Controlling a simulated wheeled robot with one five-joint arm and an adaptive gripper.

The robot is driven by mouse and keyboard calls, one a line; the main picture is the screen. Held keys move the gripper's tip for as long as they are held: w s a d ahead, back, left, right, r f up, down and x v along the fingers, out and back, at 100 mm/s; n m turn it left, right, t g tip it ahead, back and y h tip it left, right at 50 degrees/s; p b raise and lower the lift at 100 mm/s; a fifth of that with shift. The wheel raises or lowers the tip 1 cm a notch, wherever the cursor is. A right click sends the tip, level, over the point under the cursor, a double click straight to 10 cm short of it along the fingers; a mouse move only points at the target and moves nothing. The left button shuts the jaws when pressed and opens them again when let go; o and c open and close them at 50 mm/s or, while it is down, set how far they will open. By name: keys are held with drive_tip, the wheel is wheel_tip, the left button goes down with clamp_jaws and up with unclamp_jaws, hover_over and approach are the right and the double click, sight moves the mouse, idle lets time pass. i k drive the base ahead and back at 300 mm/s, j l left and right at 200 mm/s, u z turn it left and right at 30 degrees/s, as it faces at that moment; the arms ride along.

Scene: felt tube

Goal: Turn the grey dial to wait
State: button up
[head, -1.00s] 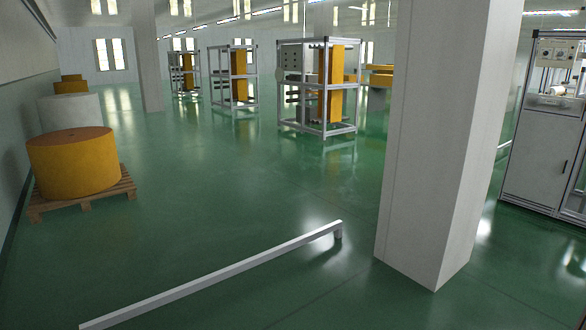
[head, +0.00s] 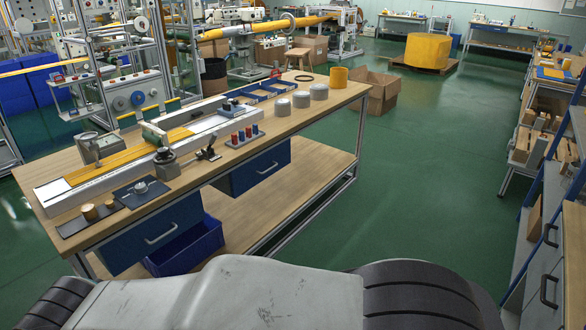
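A small round grey knob (head: 140,187) sits on a dark flat plate (head: 128,196) near the front left of the wooden workbench (head: 225,163); it looks like the grey dial. Its markings and pointer are too small to read, so I cannot tell its setting. My gripper is not in view. Only part of my own body shows at the bottom of the head view.
The bench also bears a long pale fixture (head: 100,188) with yellow felt, a rack of red and blue pieces (head: 245,138) and several grey round pieces. A shelf unit (head: 545,220) stands at right. The green floor between is clear.

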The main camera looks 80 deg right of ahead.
sight(140, 188)
drive_tip(key=z, duration=2.3)
